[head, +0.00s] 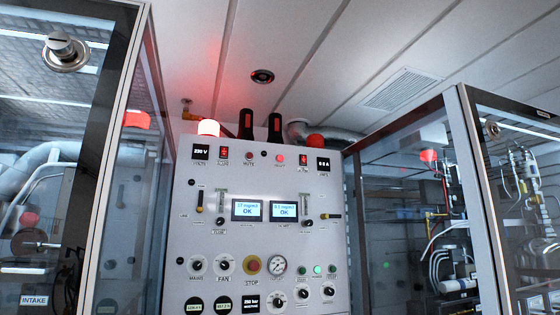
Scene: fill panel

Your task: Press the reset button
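The grey-white control panel (235,178) stands upright in the middle of the head view. A lit red round button (280,158) is in its upper row, with a small label below that seems to read RESET, though it is blurred. To its left is a darker round button (249,155) labelled MUTE. Two small displays (247,211) read OK. Neither of my grippers is in view.
Glass-doored cabinets flank the panel, with dark-framed doors at left (99,160) and right (482,200). The space before the panel looks clear.

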